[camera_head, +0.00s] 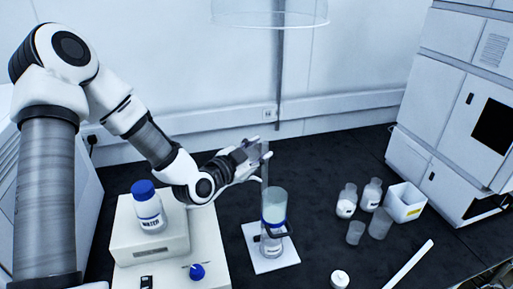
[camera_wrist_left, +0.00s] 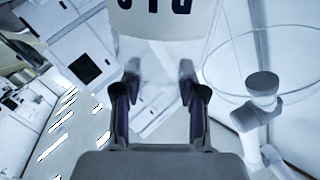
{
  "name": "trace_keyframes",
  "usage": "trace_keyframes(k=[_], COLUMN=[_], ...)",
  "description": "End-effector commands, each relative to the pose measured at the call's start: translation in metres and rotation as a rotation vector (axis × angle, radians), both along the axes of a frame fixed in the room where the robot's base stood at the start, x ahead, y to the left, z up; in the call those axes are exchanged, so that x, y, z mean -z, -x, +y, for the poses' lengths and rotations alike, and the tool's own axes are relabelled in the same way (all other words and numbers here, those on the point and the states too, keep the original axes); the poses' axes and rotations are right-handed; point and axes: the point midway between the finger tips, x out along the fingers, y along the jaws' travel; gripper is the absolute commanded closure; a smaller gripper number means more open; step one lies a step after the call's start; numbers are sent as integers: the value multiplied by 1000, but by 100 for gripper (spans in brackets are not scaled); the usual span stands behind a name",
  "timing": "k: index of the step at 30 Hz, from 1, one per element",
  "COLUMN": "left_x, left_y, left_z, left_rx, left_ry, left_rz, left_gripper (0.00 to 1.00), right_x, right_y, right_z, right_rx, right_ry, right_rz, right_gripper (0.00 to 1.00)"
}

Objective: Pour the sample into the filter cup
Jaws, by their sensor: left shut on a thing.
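My left gripper (camera_head: 262,160) is raised behind and slightly left of the filter cup, close to its rim. In the left wrist view its two fingers (camera_wrist_left: 158,105) are shut on a clear sample vessel (camera_wrist_left: 160,65) with a white label, whose dark letters are cut off at the top edge. In the head view this vessel is hard to make out, and I cannot tell its tilt or contents. The clear filter cup (camera_head: 275,198) stands upright on a labelled flask (camera_head: 273,247), with a blue clamp around the joint. My right gripper is out of view.
A white plate (camera_head: 257,262) lies under the flask. A blue-capped water bottle (camera_head: 149,211) stands on a white device (camera_head: 126,242) at left. Several small vials, a white box (camera_head: 404,203) and a white stick (camera_head: 408,264) are at right. Instrument stacks (camera_head: 450,110) stand behind them.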

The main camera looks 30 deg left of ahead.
Motion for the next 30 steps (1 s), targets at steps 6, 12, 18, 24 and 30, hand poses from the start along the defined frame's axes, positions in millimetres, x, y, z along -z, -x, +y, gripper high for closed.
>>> trace_keyframes(k=[6, 12, 18, 24, 30], left_x=[-1, 1, 4, 5, 10], left_y=[0, 0, 0, 0, 0], left_z=[0, 0, 0, 0, -2], left_rx=[0, 0, -1, -1, 0], left_ry=[-7, -74, -107, -123, -206], left_rz=[-3, 2, 3, 4, 9], left_gripper=[100, 100, 100, 100, 100], right_x=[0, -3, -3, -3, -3], right_y=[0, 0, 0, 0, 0], right_z=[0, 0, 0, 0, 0], right_rx=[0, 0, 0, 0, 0], right_ry=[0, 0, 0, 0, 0], right_rz=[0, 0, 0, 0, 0], right_gripper=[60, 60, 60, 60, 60])
